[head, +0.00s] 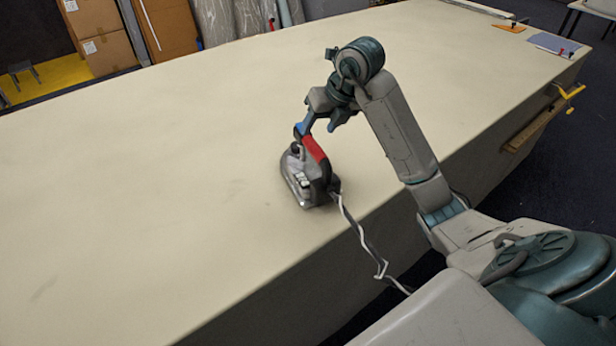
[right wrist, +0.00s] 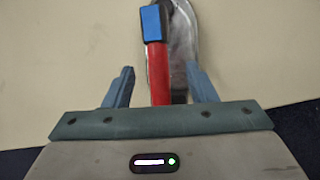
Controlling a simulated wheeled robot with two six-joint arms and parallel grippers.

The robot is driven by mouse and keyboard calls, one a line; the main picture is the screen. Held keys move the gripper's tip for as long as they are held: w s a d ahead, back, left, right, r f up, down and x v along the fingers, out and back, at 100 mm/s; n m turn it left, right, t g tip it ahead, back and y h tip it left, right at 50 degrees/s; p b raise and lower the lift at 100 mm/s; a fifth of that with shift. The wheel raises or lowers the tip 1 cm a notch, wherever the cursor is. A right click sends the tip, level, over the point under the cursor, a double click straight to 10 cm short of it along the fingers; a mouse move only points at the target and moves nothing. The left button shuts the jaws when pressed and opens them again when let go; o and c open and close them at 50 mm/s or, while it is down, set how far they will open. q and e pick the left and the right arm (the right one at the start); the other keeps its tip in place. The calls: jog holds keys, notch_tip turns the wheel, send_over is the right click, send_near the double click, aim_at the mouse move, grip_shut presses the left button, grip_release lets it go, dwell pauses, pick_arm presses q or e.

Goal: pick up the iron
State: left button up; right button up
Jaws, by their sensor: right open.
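The iron (head: 298,182) stands on the cloth table near its front edge, with a silver body and a red handle (head: 315,150). A grey and white cord (head: 362,240) runs from its back over the table edge. My left gripper is in neither view.
The long cloth table (head: 130,190) is bare around the iron, with wide free room to the left. At its far right end lie an orange sheet (head: 509,27) and a blue-grey sheet (head: 553,43). A yellow clamp (head: 570,91) sits on the right edge. Cardboard boxes (head: 105,40) stand behind the table.

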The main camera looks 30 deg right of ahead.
aim_at(312, 139)
jog(key=shift+b+x, duration=0.5)
jog(key=shift+x, duration=0.7)
jog(key=shift+w+a+f+p, duration=0.15)
jog(key=shift+a+f+p, duration=0.2)
jog(key=shift+f+p, duration=0.5)
jog(key=shift+w+f, duration=0.2)
jog(key=shift+f, duration=0.1)
jog(key=shift+w+f, duration=0.1)
jog(key=shift+f, duration=0.15)
jog(key=c, duration=0.9)
grip_shut()
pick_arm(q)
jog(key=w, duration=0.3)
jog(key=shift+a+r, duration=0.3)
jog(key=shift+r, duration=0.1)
pick_arm(e)
jog(key=shift+r, duration=0.1)
